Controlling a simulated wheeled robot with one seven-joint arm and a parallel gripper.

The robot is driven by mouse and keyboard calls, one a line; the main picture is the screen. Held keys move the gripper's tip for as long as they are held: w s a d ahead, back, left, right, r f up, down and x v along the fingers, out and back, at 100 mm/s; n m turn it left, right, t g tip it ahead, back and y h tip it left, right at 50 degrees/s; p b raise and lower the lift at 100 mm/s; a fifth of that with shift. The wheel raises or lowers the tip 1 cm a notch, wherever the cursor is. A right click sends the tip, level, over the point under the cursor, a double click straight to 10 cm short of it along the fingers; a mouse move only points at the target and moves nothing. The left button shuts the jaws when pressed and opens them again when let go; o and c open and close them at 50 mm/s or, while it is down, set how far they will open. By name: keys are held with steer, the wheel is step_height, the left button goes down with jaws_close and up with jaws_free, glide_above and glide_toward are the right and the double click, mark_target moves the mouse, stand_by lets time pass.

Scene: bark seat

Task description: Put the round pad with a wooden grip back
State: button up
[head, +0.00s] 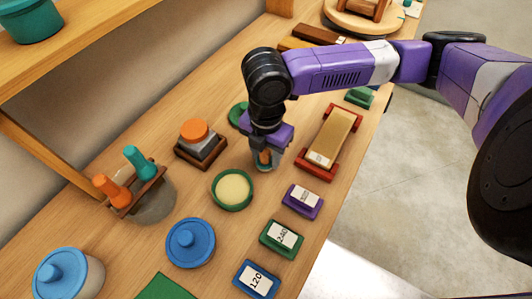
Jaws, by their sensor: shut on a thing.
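My gripper (265,160) points down over the bench, between the round green dish and the red-ended block. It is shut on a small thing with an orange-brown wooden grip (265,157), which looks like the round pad. The fingers hide most of it. I cannot tell whether its underside touches the bench. A green round piece (238,114) lies just behind my gripper, partly hidden by my arm. The round green dish (218,200) with a cream filling lies in front and to the left of my gripper.
A dark wooden holder (184,155) bears a grey block with an orange knob. Numbered blocks in purple (316,212), green (268,247) and blue (240,277) line the front edge.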

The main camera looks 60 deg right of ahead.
mark_target(266, 150)
steer(key=shift+f, duration=0.1)
steer(key=shift+f, duration=0.1)
steer(key=o, duration=1.2)
step_height(266, 150, up, 12)
steer(key=shift+r, duration=0.25)
